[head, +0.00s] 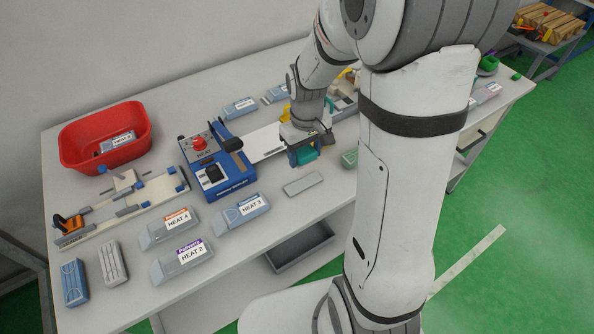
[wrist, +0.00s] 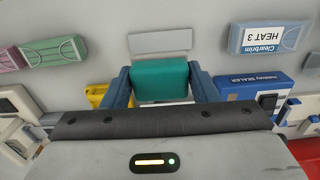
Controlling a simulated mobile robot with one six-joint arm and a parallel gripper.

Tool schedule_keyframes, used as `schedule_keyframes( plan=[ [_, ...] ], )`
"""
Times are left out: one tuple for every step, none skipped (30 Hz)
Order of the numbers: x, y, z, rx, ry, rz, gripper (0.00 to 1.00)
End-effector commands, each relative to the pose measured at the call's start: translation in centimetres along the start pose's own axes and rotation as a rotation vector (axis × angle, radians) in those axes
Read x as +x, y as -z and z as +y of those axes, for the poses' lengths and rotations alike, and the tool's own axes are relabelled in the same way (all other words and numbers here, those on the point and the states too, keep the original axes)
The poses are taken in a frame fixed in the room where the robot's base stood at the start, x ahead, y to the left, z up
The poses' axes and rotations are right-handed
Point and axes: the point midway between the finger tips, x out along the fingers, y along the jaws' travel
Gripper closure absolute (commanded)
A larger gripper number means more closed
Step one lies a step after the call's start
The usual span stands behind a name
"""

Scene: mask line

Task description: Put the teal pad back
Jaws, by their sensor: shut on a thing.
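The teal pad (head: 306,155) is held between the two blue fingers of my gripper (head: 302,157), over the middle of the table. In the wrist view the teal pad (wrist: 160,82) fills the space between the fingertips (wrist: 159,72). A flat pale grey rectangle (head: 302,184) lies on the table just in front of the pad in the head view. In the wrist view the bare rectangle (wrist: 160,41) shows just beyond the pad, and the pad is not on it.
The blue sealer (head: 218,170) with a red knob stands left of my gripper. A HEAT 3 pack (head: 242,212) lies in front of it. A green pack (head: 349,159) lies to the right. A red bin (head: 105,138) is at the far left. Bare table surrounds the rectangle.

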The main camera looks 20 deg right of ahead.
Motion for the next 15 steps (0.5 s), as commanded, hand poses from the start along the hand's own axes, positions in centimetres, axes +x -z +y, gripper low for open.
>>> schedule_keyframes(
  plan=[
    [0.4,-0.3,-0.1,-0.008,0.001,-0.003,0.68],
    [0.7,-0.3,-0.2,-0.011,0.001,-0.004,0.68],
    [1.4,-0.4,-0.2,-0.014,0.002,-0.006,0.68],
    [1.9,-0.4,-0.2,-0.014,0.002,-0.007,0.68],
    [2.5,-0.4,-0.2,-0.015,0.002,-0.008,0.68],
    [3.3,-0.4,-0.2,-0.015,0.003,-0.008,0.68],
    [3.8,-0.4,-0.2,-0.015,0.002,-0.007,0.68],
    [4.2,-0.4,-0.2,-0.015,0.002,-0.007,0.68],
    [4.7,-0.4,-0.2,-0.015,0.002,-0.006,0.68],
    [5.0,-0.3,-0.2,-0.015,0.001,-0.004,0.68],
    [5.2,-0.3,-0.2,-0.015,0.001,-0.004,0.68],
    [5.5,-0.3,-0.2,-0.015,0.001,-0.004,0.68],
    [5.8,-0.3,-0.2,-0.015,0.001,-0.003,0.68],
    [6.1,-0.3,-0.2,-0.015,0.001,-0.004,0.68],
    [6.7,-0.3,-0.3,-0.015,0.002,-0.005,0.68]
  ],
)
